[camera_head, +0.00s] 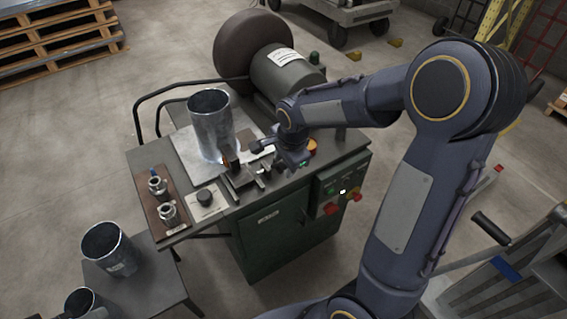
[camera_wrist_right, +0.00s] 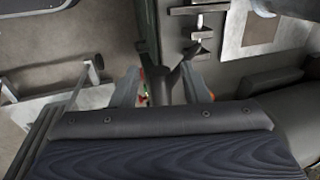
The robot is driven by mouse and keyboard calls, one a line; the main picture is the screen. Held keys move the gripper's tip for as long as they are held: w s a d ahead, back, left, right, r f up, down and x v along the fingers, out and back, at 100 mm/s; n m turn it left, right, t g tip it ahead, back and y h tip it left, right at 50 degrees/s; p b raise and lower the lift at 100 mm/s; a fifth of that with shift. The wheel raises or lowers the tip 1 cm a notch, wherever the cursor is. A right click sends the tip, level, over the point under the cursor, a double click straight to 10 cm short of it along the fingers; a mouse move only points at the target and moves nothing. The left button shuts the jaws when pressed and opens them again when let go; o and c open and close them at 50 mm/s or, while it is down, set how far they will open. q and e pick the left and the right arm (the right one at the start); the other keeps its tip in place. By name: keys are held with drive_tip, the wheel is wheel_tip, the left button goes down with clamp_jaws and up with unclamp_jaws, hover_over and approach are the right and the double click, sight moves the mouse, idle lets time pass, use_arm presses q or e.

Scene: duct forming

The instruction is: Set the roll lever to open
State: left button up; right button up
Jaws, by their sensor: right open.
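The green forming machine (camera_head: 275,232) stands at the middle with a dark worktop. My right gripper (camera_head: 288,163) is over the right part of this top, near the front edge and pointing down. A short dark lever-like part with a rounded end (camera_head: 257,147) shows just left of it; I cannot tell for sure that this is the roll lever. In the right wrist view my right gripper (camera_wrist_right: 158,88) has its two grey fingers apart. A dark bar (camera_wrist_right: 187,68) shows by the right finger; contact cannot be told. The lever's setting cannot be read. My left gripper is not in view.
A metal duct cylinder (camera_head: 209,118) stands on a sheet on the worktop. A black knob (camera_head: 205,197) and a brown board with metal fittings (camera_head: 149,190) are at the left. A control panel (camera_head: 340,188) is at the front right. Another cylinder (camera_head: 110,252) stands on the low table.

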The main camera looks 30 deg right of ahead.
drive_tip(key=shift+w+f, duration=0.1)
drive_tip(key=shift+f, duration=0.45)
drive_tip(key=shift+c, duration=0.2)
clamp_jaws()
drive_tip(key=shift+r, duration=0.1)
